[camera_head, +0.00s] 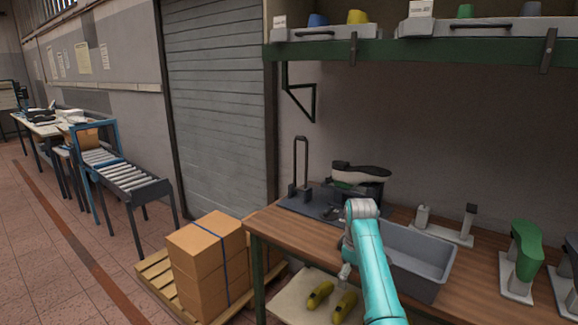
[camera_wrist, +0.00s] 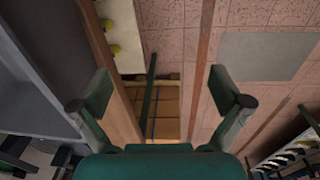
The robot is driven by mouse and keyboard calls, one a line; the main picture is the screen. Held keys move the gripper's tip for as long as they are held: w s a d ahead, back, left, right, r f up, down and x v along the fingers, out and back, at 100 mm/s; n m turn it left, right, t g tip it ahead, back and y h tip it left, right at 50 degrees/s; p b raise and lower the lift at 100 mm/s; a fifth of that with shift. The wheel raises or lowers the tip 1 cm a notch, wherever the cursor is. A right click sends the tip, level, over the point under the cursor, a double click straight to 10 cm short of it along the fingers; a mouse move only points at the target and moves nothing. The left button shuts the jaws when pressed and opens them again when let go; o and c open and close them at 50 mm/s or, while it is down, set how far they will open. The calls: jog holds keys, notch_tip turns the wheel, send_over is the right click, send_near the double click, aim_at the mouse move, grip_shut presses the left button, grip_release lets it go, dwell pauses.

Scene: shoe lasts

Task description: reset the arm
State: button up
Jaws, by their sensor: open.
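My gripper (camera_wrist: 160,93) is open and empty in the wrist view, its two green fingers spread wide apart. It points down past the edge of the wooden workbench (camera_wrist: 118,110), with floor and cardboard boxes below. In the head view my teal arm reaches up in front of the workbench (camera_head: 480,268), and the gripper's fingers cannot be made out there. A grey bin (camera_head: 425,242) stands on the bench just right of my arm.
A green last (camera_head: 525,245) stands on the bench at right. Yellow lasts (camera_head: 320,294) lie on the lower shelf. Strapped cardboard boxes (camera_head: 208,250) sit on a pallet (camera_head: 157,272) left of the bench. A shelf (camera_head: 400,50) hangs above. Floor at left is open.

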jog(key=s+f+m+t, duration=0.15)
jog(key=s+f, duration=0.35)
jog(key=f, duration=0.7)
jog(key=s+f+m+t, duration=0.15)
jog(key=s+f, duration=0.35)
jog(key=f, duration=0.6)
jog(key=s+f+m+t, duration=0.15)
jog(key=s+f, duration=0.35)
jog(key=s, duration=0.5)
jog(key=s+f+t, duration=0.2)
jog(key=s+f, duration=0.3)
jog(key=s, duration=0.5)
jog(key=s+r+m+t, duration=0.1)
jog(key=s+r+t, duration=0.15)
jog(key=s, duration=0.85)
jog(key=s+r+m+t, duration=0.15)
jog(key=s+r, duration=0.25)
jog(key=s, duration=0.6)
jog(key=s+r+m+t, duration=0.1)
jog(key=s+r, duration=0.6)
jog(key=r, duration=0.4)
jog(key=s+r+m+t, duration=0.2)
jog(key=s+r, duration=0.6)
jog(key=r, duration=0.3)
jog(key=shift+s+r, duration=0.15)
jog(key=shift+s, duration=0.15)
